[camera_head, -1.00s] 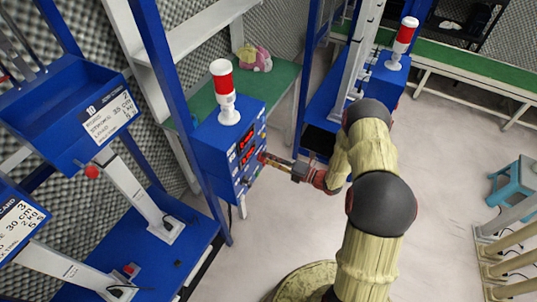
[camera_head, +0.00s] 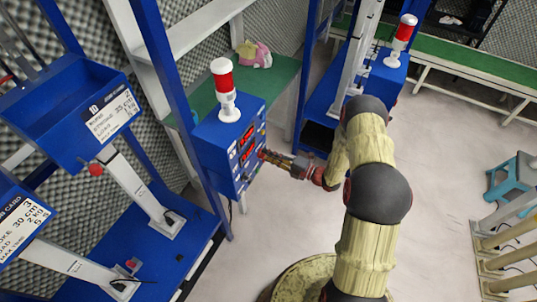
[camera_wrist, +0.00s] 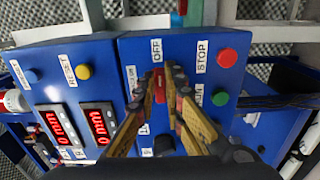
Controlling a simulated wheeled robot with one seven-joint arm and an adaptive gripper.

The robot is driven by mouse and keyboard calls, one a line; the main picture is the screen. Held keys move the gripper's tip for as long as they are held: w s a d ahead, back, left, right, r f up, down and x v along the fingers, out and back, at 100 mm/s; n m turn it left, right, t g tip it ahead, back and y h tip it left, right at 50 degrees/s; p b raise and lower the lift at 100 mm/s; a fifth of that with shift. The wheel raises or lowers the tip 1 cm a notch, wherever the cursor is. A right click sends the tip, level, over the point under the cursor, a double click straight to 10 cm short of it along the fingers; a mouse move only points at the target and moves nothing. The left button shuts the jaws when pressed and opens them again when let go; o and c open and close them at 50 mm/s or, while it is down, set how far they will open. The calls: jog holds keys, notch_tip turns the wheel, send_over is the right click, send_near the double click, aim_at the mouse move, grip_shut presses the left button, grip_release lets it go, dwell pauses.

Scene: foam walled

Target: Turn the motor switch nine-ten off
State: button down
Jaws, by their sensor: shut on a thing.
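The blue control box (camera_head: 228,140) stands at the left-centre of the head view, with a red-and-white signal lamp on top. In the wrist view, its panel (camera_wrist: 205,50) carries a red switch (camera_wrist: 160,90) below a white OFF label (camera_wrist: 156,50). My gripper (camera_wrist: 163,78) has its two yellow fingers on either side of this switch and is shut on it. The fingers hide part of the switch and the label beside it, so its exact position is hard to read. In the head view, my gripper (camera_head: 265,154) reaches the box's front from the right.
Near the switch are a red STOP button (camera_wrist: 228,57), a green button (camera_wrist: 220,98), a yellow RESET button (camera_wrist: 83,71) and red displays (camera_wrist: 100,122). A second blue box (camera_head: 385,75) stands farther back. Open floor lies to the right.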

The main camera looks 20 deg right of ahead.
jog(key=c, duration=1.9)
grip_release()
jog(key=v, duration=1.2)
